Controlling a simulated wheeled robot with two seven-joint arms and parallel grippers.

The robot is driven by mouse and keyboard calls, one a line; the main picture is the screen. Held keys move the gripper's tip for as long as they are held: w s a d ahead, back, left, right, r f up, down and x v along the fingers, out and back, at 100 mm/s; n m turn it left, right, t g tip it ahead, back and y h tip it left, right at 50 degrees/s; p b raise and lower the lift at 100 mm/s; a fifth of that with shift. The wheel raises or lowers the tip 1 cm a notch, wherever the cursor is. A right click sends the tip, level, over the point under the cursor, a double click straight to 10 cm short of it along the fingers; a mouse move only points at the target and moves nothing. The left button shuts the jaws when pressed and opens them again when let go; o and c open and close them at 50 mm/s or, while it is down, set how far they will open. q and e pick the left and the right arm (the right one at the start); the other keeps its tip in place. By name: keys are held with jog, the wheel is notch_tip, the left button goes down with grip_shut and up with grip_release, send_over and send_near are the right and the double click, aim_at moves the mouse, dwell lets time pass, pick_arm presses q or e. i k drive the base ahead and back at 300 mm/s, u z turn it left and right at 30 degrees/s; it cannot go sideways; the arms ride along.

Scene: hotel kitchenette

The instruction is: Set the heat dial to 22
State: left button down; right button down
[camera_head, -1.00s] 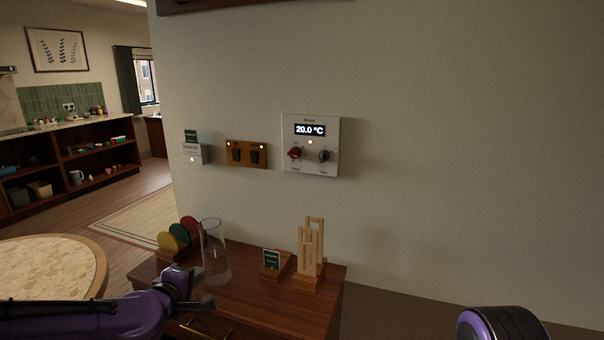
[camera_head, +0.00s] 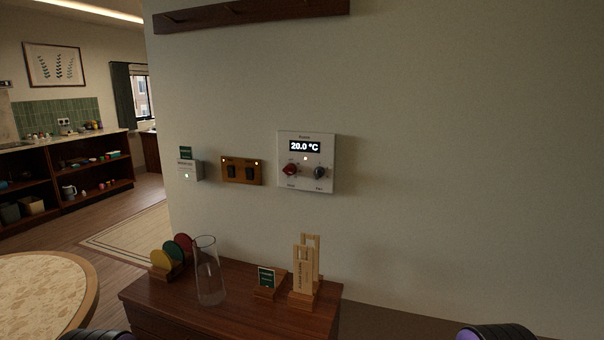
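The white thermostat panel (camera_head: 307,180) is on the wall near the middle of the head view. Its display (camera_head: 305,147) reads 20.0 °C. A red dial (camera_head: 290,170) sits at its lower left and a dark dial (camera_head: 319,173) at its lower right. The labels under the dials are too small to read surely. Only dark and purple parts of my arms show at the bottom edge, lower left and lower right. Both grippers are out of view, and nothing touches the panel.
Left of the panel are a brown switch plate (camera_head: 242,171) and a small white box (camera_head: 189,170). A wooden cabinet (camera_head: 225,318) below holds a glass vase (camera_head: 208,272), coloured discs (camera_head: 172,255), a small sign (camera_head: 266,279) and a wooden stand (camera_head: 304,272). The wall at right is bare.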

aim_at(289, 169)
jog(key=z, duration=2.1)
jog(key=k, duration=0.8)
jog(key=u, duration=1)
jog(key=i, duration=0.5)
